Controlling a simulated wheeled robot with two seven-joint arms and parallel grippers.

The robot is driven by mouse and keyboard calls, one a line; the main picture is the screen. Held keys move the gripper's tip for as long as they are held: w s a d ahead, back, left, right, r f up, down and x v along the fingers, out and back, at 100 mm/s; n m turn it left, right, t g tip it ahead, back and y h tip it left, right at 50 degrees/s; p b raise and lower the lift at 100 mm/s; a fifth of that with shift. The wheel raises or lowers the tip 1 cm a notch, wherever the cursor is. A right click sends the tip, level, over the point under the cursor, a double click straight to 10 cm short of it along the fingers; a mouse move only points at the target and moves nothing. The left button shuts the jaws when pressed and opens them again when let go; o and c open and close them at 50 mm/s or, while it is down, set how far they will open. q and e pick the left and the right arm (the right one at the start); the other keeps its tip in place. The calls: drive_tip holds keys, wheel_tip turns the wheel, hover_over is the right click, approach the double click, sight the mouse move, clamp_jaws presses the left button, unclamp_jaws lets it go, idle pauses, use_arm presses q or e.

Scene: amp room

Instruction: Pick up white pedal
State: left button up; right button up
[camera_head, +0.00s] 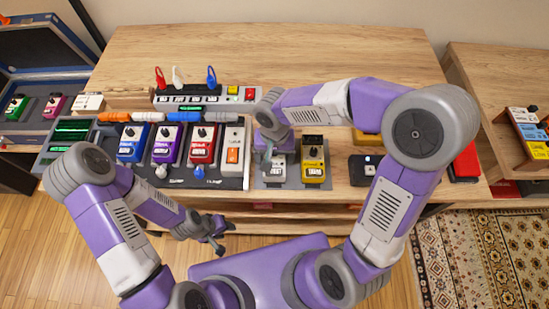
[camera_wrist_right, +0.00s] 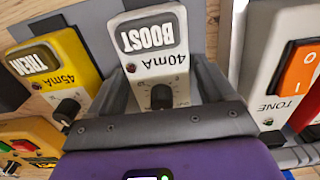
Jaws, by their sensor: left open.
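The white BOOST pedal (camera_head: 279,170) sits on a small grey mat (camera_head: 262,182) near the table's front edge, partly covered by my right gripper in the head view. In the right wrist view the white pedal (camera_wrist_right: 152,35) lies between the dark grey finger parts of my right gripper (camera_wrist_right: 155,75). I cannot tell whether both fingers touch it. My right gripper (camera_head: 268,150) points down onto the pedal from above. My left gripper (camera_head: 213,240) is open and empty, low in front of the table.
A yellow pedal (camera_head: 313,160) stands close right of the white one. A cream TONE pedal (camera_head: 233,146) with an orange switch stands on the left, in a row with red, purple and blue pedals. A power strip (camera_head: 205,96) lies behind. The back of the table (camera_head: 270,50) is clear.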

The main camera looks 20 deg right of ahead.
drive_tip(key=c, duration=1.1)
